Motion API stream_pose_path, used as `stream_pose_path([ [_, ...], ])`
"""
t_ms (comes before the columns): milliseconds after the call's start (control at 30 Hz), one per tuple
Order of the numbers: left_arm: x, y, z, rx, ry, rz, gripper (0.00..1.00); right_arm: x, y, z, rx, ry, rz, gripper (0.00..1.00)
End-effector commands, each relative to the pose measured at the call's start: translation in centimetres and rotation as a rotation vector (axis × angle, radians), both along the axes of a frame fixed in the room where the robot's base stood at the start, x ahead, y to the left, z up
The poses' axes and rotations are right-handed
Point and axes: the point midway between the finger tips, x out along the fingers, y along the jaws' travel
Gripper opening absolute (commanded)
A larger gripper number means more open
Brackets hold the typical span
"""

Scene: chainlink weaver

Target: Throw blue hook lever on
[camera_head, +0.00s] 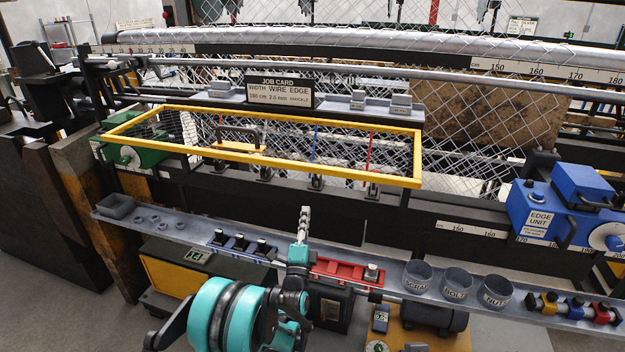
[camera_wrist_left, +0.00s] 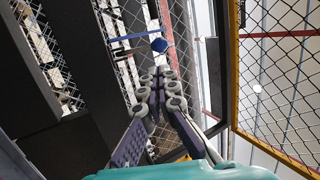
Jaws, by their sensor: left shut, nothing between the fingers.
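The blue hook lever (camera_head: 316,148) is a thin upright blue rod inside the yellow frame, at the middle of the machine. In the left wrist view a blue knob (camera_wrist_left: 160,45) with a blue rod shows just beyond the fingertips; it looks like the same lever. My left gripper (camera_head: 304,212) points upward in front of the machine, below and nearer than the lever. Its fingers (camera_wrist_left: 160,76) are shut and empty, apart from the knob. My right gripper is in no view.
The yellow frame (camera_head: 290,122) surrounds the levers, with a red lever (camera_head: 368,152) to the right of the blue one. Chain-link mesh (camera_head: 460,130) hangs behind. A grey shelf (camera_head: 170,217) with a red tray (camera_head: 345,272) and cups (camera_head: 418,275) runs along the front.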

Motion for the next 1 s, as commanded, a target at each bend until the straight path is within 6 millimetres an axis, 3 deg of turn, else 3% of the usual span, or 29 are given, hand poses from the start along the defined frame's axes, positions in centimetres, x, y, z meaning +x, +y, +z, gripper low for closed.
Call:
stream_pose_path([
  [500, 9.1, -1.2, 4.5, -0.001, 0.003, -0.001, 0.0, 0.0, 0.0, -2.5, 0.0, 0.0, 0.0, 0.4],
  [700, 10.9, -1.4, 5.5, -0.002, 0.003, -0.002, 0.0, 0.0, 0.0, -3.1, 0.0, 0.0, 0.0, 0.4],
  [1000, 11.3, -1.5, 5.9, -0.001, 0.003, -0.001, 0.0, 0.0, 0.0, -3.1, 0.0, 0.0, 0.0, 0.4],
])
